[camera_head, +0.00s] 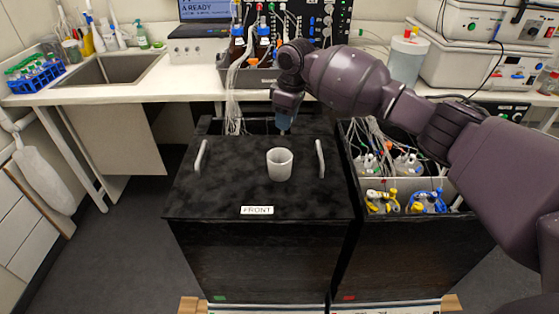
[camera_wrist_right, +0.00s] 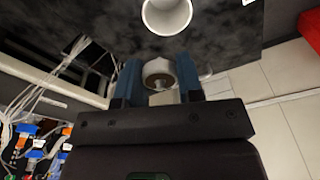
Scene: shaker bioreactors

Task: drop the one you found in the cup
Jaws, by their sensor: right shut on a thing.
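A white cup (camera_head: 280,167) stands upright on the black lid (camera_head: 225,180), between two light handles. It also shows at the top of the right wrist view (camera_wrist_right: 167,14), partly cut off, its mouth toward the camera. My right gripper (camera_head: 284,124) is above the lid's back edge, behind the cup and apart from it. In the wrist view its two blue fingers (camera_wrist_right: 158,80) are shut on a small white and grey rounded object (camera_wrist_right: 158,72). I cannot tell what this object is. The cup's inside is not clear in the head view. My left gripper is not in view.
The lid's front part, with a FRONT label (camera_head: 257,210), is clear. Right of it is an open black box (camera_head: 345,190) with bottles, tubing and coloured clamps. A bench with a sink (camera_head: 110,68), laptop (camera_head: 207,15) and bottles is behind.

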